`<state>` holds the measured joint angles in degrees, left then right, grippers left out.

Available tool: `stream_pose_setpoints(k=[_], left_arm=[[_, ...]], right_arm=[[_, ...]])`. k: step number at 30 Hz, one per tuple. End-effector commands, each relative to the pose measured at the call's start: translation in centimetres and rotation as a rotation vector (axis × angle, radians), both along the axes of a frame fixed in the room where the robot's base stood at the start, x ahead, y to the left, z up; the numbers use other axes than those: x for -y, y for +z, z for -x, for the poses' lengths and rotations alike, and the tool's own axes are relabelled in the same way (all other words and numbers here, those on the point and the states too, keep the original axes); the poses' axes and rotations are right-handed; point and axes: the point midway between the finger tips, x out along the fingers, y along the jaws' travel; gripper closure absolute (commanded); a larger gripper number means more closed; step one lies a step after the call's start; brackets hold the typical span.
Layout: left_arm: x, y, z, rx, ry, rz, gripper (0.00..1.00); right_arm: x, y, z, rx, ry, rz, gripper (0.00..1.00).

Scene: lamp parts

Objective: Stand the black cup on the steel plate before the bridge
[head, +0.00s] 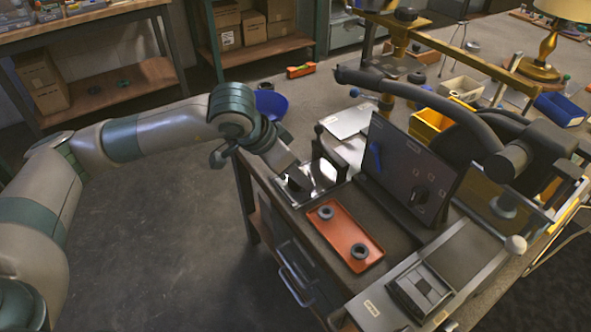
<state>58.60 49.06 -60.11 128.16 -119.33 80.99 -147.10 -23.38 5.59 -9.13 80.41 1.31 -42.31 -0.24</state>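My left gripper (297,181) points down at the near left part of the table, over a shiny steel-looking plate (326,171) with a dark rim. Dark shapes at its fingertips blend together, so I cannot tell whether it holds the black cup or is empty. A pale flat metal plate (346,122) lies farther back. A brass bridge (455,62) spans the back of the table, with small dark round pieces on and below it. I cannot single out the black cup with certainty. My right gripper is not in view.
An orange tray (341,229) with two dark rings lies in front of an upright dark panel (412,168). A blue bowl (271,104) stands behind my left wrist. A yellow bin (431,124) is behind the panel. A thick dark curved arm crosses the right side.

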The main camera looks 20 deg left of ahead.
Motion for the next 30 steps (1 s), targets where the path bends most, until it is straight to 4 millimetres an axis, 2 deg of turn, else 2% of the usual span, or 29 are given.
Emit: stream_pose_setpoints(k=[15, 16, 18, 30], left_arm=[[0.0, -0.3, 0.0, 0.001, 0.0, 0.0, 0.82], [0.0, -0.3, 0.0, 0.001, 0.0, -0.001, 0.56], [0.0, -0.2, 0.0, 0.001, 0.0, -0.001, 0.4], [0.0, -0.2, 0.0, 0.0, 0.0, 0.0, 0.4]], right_arm=[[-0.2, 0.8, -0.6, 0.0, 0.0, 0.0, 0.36], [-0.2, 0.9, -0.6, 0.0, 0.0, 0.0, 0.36], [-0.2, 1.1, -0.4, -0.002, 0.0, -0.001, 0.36], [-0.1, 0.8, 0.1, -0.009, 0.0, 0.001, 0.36]])
